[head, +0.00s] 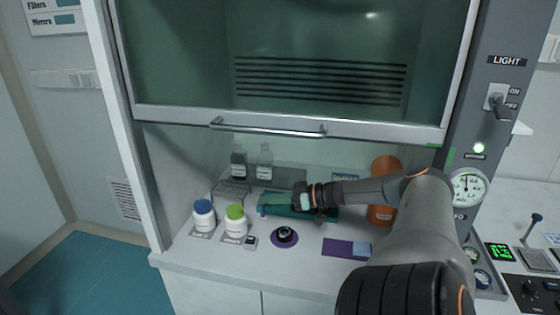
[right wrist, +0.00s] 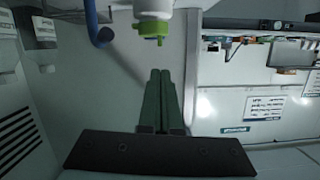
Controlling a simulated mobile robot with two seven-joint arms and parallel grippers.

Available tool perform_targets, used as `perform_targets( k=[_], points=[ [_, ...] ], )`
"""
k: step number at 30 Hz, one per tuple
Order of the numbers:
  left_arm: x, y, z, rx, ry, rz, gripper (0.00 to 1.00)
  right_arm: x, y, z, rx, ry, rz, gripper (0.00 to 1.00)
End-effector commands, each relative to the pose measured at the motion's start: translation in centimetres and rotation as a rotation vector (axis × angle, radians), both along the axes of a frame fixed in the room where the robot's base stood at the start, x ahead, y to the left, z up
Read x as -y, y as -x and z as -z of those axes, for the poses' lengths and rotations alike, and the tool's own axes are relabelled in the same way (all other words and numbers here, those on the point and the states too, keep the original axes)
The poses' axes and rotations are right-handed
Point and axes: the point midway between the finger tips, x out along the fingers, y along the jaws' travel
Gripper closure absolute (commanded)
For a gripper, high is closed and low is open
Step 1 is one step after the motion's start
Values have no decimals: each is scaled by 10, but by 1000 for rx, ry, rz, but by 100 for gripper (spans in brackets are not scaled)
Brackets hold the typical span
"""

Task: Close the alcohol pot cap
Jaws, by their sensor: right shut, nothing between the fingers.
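A white jar (head: 236,226) with a green cap (head: 235,212) stands on the bench inside the fume hood. A white jar (head: 203,218) with a blue cap (head: 203,206) stands to its left. Their labels are too small to read, so I cannot tell which vessel is the alcohol pot. The green cap (right wrist: 153,28) sits on its jar in the right wrist view, just beyond the fingertips. My right gripper (head: 264,203) reaches in from the right and points left; its green fingers (right wrist: 160,75) are shut and empty, apart from the cap. My left gripper is not in view.
A small dark round vessel (head: 284,234) stands on a purple disc in front. Two bottles (head: 264,163) and a wire rack (head: 232,189) are behind. An orange container (head: 383,190) stands right, near a purple mat (head: 346,248). The raised sash (head: 280,126) hangs above my arm.

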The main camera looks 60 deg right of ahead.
Motion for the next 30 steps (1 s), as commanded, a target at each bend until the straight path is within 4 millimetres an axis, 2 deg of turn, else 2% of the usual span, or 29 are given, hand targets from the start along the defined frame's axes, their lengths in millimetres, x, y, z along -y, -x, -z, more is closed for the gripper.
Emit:
perform_targets(
  k=[19, 30],
  points=[
    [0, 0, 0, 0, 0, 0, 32, 6, 25, -4, -3, -4, -2, 100],
    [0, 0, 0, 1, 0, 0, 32, 9, 31, -8, 0, -1, -2, 100]
  ],
)
